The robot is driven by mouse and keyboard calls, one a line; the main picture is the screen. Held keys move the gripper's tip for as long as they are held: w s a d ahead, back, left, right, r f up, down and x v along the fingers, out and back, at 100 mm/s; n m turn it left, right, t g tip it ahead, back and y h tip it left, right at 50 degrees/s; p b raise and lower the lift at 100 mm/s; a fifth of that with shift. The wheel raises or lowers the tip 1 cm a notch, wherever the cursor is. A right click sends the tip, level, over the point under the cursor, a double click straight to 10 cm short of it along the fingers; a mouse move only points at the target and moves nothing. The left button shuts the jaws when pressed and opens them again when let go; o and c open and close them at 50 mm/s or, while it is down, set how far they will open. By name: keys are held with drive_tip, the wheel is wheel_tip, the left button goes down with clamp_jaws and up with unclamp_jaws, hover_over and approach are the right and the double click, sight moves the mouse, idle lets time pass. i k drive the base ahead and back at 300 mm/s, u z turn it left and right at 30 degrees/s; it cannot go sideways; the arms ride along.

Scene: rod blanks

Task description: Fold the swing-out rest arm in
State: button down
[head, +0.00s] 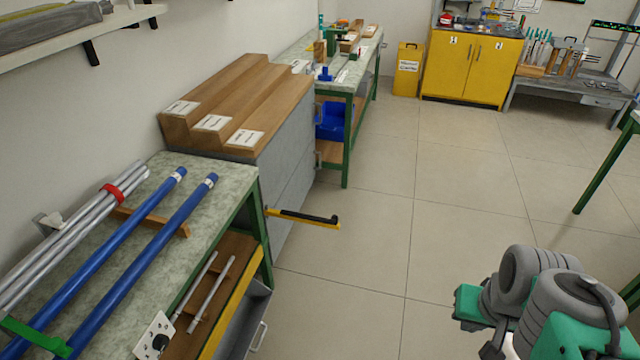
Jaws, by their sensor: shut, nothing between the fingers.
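The swing-out rest arm (312,222) is a yellow bar with a black pad along its top. It sticks out to the right over the floor from the lower near corner of the grey cabinet (290,160), so it stands swung out. Its left end meets the cabinet near the green table leg. My own grey and green arm links show at the lower right, well apart from the rest arm. My gripper is not visible in this view.
A bench (222,185) at the left holds blue rods (145,262) and silver rods (75,232). An open drawer (247,325) sits below it. A wooden stepped rack tops the cabinet. The tiled floor (400,215) right of the rest arm is clear.

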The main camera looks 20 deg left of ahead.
sight(333, 223)
drive_tip(key=i, duration=3.9)
drive_tip(key=u, duration=4.05)
drive_tip(key=k, duration=1.3)
drive_tip(key=u, duration=0.7)
drive_tip(key=i, duration=1.1)
drive_tip(key=u, duration=0.15)
